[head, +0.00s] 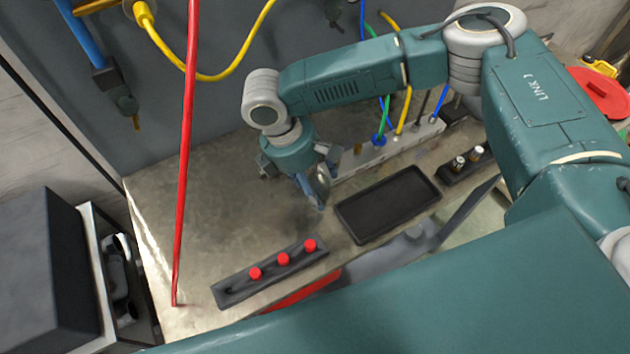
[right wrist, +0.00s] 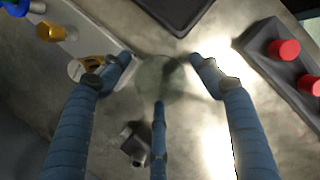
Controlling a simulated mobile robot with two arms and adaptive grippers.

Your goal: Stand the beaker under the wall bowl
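A clear, faintly green round thing, which looks like the beaker (right wrist: 160,80), shows between the fingers of my right gripper in the right wrist view. My right gripper (head: 312,188) points down over the bench, left of the black tray. In the right wrist view its three fingers (right wrist: 160,75) are spread around the clear thing, with what look like small gaps at the sides. Contact is hard to tell. In the head view the gripper mostly hides the beaker. I cannot make out the wall bowl with certainty. My left gripper is not in view.
A black tray (head: 388,203) lies right of the gripper. A dark rack with red-capped items (head: 270,273) lies in front. A red rod or hose (head: 184,150) crosses the left side. Hoses and fittings (head: 122,100) hang at the wall.

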